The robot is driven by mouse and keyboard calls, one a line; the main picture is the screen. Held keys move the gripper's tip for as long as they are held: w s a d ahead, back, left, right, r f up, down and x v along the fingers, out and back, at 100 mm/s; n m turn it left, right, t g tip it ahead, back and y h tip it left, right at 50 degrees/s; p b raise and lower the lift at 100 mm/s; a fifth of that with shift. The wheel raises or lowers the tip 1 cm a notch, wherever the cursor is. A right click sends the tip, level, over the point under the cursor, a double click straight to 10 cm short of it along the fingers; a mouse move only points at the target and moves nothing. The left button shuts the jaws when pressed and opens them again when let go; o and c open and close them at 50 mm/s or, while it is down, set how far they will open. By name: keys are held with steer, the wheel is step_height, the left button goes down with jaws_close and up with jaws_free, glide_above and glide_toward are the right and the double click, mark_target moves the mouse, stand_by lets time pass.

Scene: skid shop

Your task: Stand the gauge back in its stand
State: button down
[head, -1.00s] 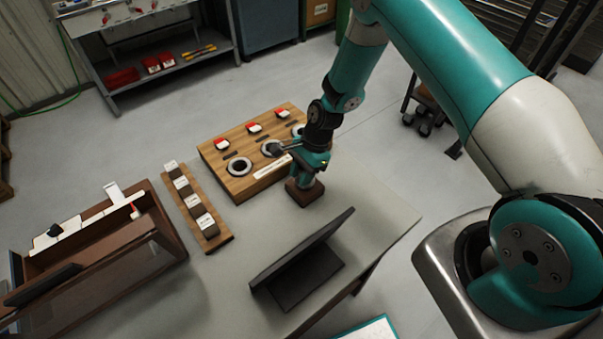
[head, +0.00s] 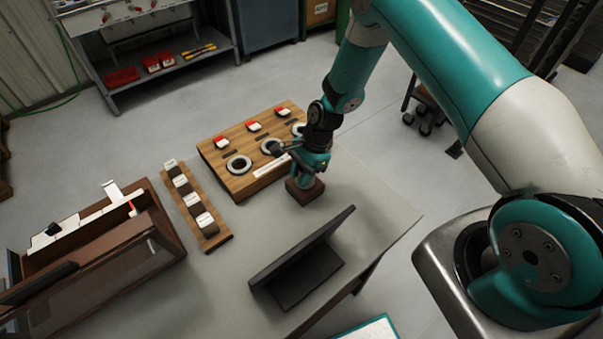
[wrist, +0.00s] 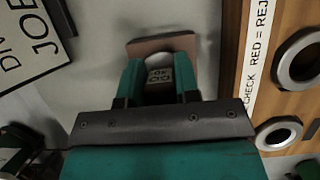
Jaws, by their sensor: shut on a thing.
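A brown block (head: 304,193), apparently the stand, is directly below the gripper on the table. Its brown edge (wrist: 150,46) shows just beyond the fingers in the wrist view. The gauge's lower part is hidden, so I cannot tell whether it is seated in the block or just above it.
A wooden board with ring holes and red-and-white pieces (head: 213,158) stands close behind the gripper. A rack of labelled blocks (head: 218,240) and a brown case (head: 165,240) lie left. The slanted dark panel (head: 290,262) stands in front. Bare table lies right of the block.

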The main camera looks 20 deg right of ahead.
steer(key=shift+f, duration=0.25)
steer(key=shift+c, duration=1.8)
jaws_free()
steer(key=shift+r, duration=0.15)
steer(key=shift+r+p, duration=3.05)
steer(key=shift+r, duration=1.35)
